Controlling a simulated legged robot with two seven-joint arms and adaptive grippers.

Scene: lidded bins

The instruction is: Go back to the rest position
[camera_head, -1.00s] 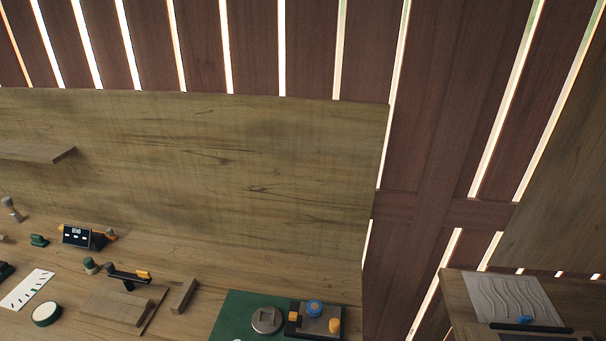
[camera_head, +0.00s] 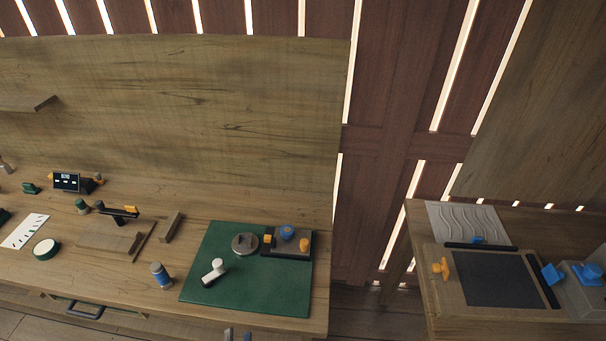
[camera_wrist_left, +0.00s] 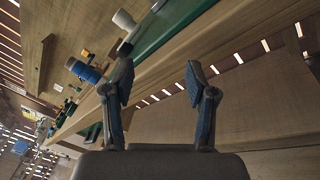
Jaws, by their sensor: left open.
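My left gripper (camera_head: 238,335) just shows its two fingertips at the bottom edge of the head view, in front of the workbench's front edge. In the left wrist view my left gripper (camera_wrist_left: 160,82) is open, with nothing between its fingers. Its fingers are apart from the bench edge and the things on the bench. My right gripper is not in view.
A wooden workbench (camera_head: 110,268) carries a green mat (camera_head: 260,297), a blue-banded cylinder (camera_head: 160,275) and a white-and-black part (camera_head: 214,271). A drawer handle (camera_head: 84,310) sticks out below. A second table (camera_head: 450,313) stands at right, across a gap.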

